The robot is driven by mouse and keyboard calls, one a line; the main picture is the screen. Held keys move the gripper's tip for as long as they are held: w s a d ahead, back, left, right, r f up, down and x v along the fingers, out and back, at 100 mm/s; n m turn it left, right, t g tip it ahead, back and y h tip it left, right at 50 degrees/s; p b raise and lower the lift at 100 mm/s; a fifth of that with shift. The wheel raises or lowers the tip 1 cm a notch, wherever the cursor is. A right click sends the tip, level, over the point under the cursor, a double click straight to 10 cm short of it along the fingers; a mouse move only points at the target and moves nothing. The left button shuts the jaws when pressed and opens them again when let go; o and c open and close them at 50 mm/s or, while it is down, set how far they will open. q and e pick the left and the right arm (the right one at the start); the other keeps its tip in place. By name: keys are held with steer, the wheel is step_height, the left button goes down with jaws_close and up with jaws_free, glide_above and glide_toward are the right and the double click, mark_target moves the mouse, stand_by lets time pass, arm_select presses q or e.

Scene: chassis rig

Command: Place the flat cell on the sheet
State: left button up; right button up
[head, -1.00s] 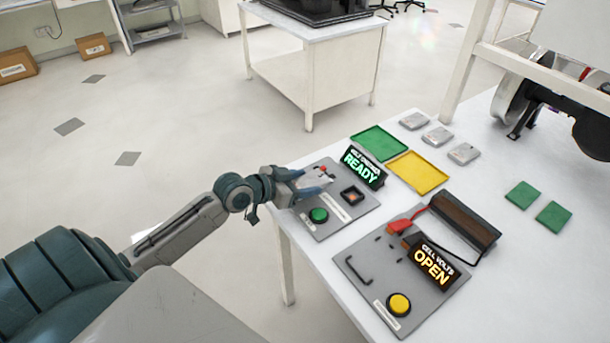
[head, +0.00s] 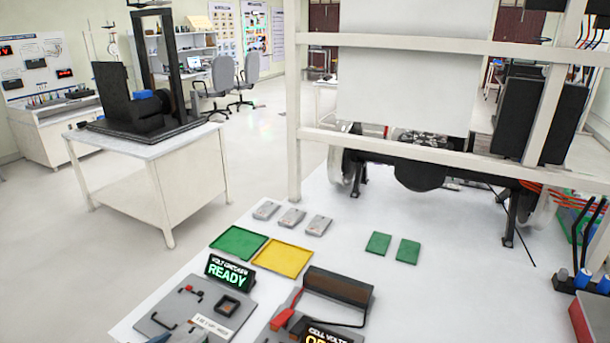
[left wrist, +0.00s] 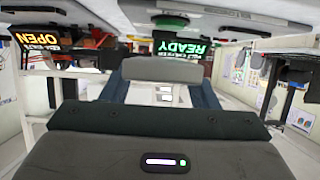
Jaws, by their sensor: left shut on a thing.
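In the left wrist view my left gripper (left wrist: 160,88) is shut on a grey flat cell (left wrist: 157,69), held between the two blue-grey fingers. In the head view only a bluish bit of this gripper (head: 165,338) shows at the bottom edge, by the volt checker (head: 190,313), whose sign reads READY. A green sheet (head: 238,243) and a yellow sheet (head: 282,258), both with raised rims, lie side by side beyond the checker. Three more grey flat cells (head: 291,217) lie in a row behind them. My right gripper is not in view.
The cell volts panel (head: 283,331) is cut off at the bottom, with a dark brown block (head: 338,287) and a red lever by it. Two small green squares (head: 378,243) lie further right. White frame posts (head: 294,110) rise behind.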

mark_target(194, 331)
arm_select(q)
steer(key=shift+w+d+r, duration=0.15)
steer(key=shift+w, duration=0.3)
steer(key=w, duration=0.1)
steer(key=w+d+n+y, duration=0.1)
steer(key=w+d+r+n+y, duration=0.1)
steer(key=w, duration=0.1)
steer(key=shift+d+t, duration=0.1)
steer(key=shift+t, duration=0.3)
steer(key=w+d+r+n+y, duration=0.2)
steer(key=w+d+r, duration=0.1)
steer(key=w+d, duration=0.1)
steer(key=shift+w+d+r+y, duration=0.2)
steer(key=shift+w+d+y, duration=0.2)
steer(key=shift+d, duration=0.35)
steer(key=shift+d, duration=0.15)
